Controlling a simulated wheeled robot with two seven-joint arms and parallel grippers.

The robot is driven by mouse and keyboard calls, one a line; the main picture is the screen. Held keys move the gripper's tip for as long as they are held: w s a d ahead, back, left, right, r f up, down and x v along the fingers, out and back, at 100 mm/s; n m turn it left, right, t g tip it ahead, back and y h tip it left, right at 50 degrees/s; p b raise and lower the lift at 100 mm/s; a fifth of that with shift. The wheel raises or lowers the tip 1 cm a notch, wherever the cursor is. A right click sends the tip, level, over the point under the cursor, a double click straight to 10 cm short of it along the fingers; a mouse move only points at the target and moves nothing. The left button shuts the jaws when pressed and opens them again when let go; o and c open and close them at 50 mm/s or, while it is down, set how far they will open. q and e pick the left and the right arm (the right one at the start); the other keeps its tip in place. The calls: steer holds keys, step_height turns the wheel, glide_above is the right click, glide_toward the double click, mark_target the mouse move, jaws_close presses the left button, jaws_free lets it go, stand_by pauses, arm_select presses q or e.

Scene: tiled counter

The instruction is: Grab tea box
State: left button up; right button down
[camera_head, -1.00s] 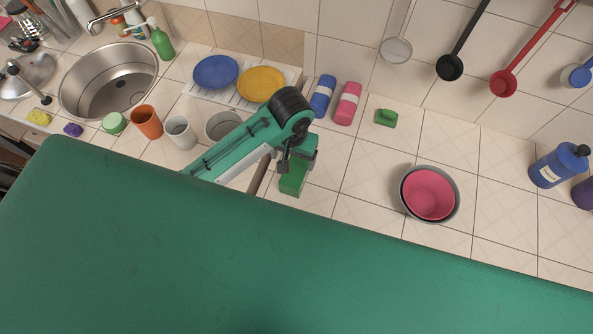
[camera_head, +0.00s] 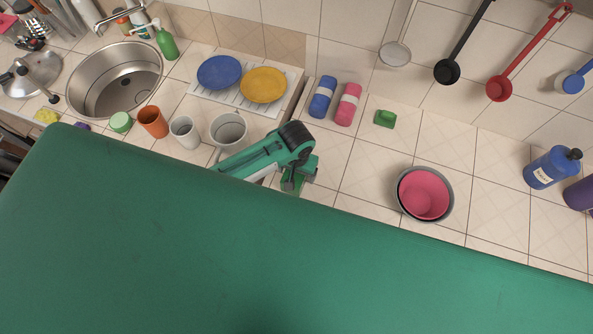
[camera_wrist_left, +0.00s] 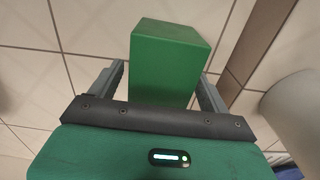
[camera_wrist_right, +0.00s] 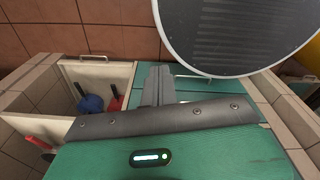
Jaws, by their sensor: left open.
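The tea box, a plain green box (camera_wrist_left: 168,62), stands on the tiled counter in the left wrist view. My left gripper (camera_wrist_left: 160,88) is open, with one finger on each side of the box's near end. I cannot tell whether either finger touches it. In the head view my left gripper (camera_head: 299,178) hides most of the box. My right gripper (camera_wrist_right: 158,85) has its fingers together with nothing visible between them. It is low, facing a cabinet front, and outside the head view.
A white mug (camera_head: 229,128) stands left of my left gripper. A brown strip (camera_wrist_left: 257,42) lies right of the box. A pink bowl (camera_head: 424,190) and a green sponge-like item (camera_head: 385,119) are to the right. An open drawer (camera_wrist_right: 95,75) and a grey round object (camera_wrist_right: 235,32) are near my right gripper.

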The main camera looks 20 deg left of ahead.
arm_select(q)
steer(key=c, duration=1.1)
steer(key=shift+r, duration=0.1)
